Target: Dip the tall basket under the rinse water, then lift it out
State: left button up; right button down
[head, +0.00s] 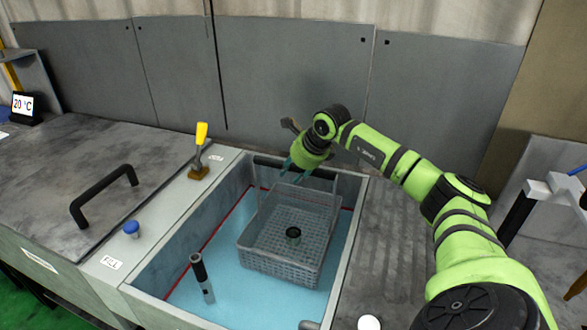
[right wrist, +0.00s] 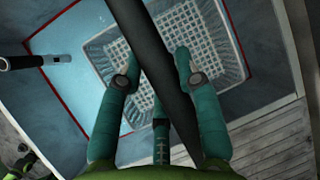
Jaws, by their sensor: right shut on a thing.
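The tall basket (head: 282,268) is a grey mesh box with a high handle frame, inside the open rinse tank (head: 172,262). A small dark round thing (head: 293,232) shows within it. My right gripper (head: 308,170) is above the basket, shut on the dark handle bar, which crosses between its teal fingers (right wrist: 158,85) in the right wrist view. The basket's grid floor (right wrist: 207,42) shows below them. Light blue rinse water (head: 238,308) surrounds the basket's lower part; how deep it sits is hard to tell. My left gripper is out of view.
A black-topped pipe (head: 198,268) stands in the tank left of the basket. A red line (head: 222,222) runs along the tank walls. Left are a yellow lever (head: 201,134), a blue knob (head: 131,228) and a lid with a black handle (head: 104,192).

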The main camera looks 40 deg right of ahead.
jog(key=shift+w+f+b, duration=0.1)
jog(key=shift+f+b, duration=6.85)
jog(key=shift+f, duration=2.45)
